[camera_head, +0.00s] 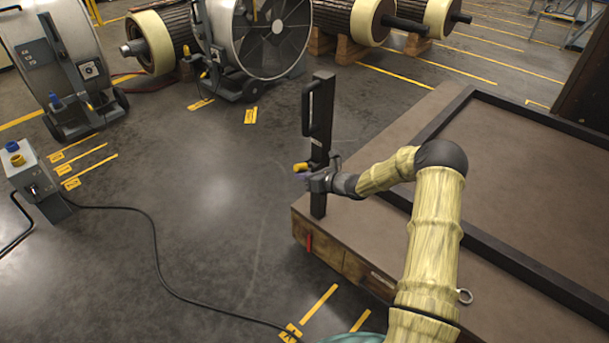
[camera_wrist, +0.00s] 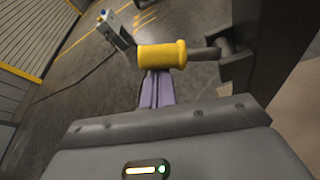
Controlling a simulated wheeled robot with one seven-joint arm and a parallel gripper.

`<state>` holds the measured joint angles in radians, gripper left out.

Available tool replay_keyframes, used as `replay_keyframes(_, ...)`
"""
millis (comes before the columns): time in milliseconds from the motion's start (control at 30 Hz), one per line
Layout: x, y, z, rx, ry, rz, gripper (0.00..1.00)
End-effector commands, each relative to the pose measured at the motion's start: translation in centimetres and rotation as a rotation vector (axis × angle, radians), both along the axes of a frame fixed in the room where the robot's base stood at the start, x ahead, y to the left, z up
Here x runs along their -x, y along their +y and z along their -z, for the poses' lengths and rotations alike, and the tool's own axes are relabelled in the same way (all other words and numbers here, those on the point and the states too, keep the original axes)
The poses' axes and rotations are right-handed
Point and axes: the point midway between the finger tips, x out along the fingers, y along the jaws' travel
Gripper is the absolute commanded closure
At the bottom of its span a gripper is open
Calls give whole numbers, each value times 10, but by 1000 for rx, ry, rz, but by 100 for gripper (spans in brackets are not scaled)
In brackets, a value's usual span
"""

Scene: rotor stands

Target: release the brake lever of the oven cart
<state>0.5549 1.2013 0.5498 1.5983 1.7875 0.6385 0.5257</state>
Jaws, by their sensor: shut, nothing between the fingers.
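The oven cart (camera_head: 372,148) is a low flat bed with a dark raised frame, at the right in the head view. A black post (camera_head: 318,135) with a handle stands upright at its near left corner. A lever with a yellow grip (camera_head: 302,167) sticks out from this post. In the wrist view the yellow grip (camera_wrist: 162,55) lies level on a grey rod, held by a dark bracket at right. My gripper (camera_head: 302,177) is shut and empty at the lever. Its purple fingers (camera_wrist: 157,76) point at the grip's underside; whether they touch it I cannot tell.
A red piece (camera_head: 309,242) hangs on the cart's wooden side. A grey control box (camera_head: 36,178) with a cable stands at left. Large fans (camera_head: 262,40) and rotors on wooden stands (camera_head: 352,18) are at the back. The floor left of the cart is mostly clear.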

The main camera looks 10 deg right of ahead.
Motion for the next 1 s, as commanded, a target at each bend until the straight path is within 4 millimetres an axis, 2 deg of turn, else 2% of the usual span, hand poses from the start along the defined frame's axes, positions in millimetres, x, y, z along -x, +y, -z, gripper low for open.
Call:
replay_keyframes(533,0,-1,2,-1,-2,4,100)
replay_keyframes(667,2,3,13,-2,0,3,100)
replay_keyframes(867,7,10,41,-3,3,7,100)
replay_keyframes(1000,22,-10,27,0,2,13,100)
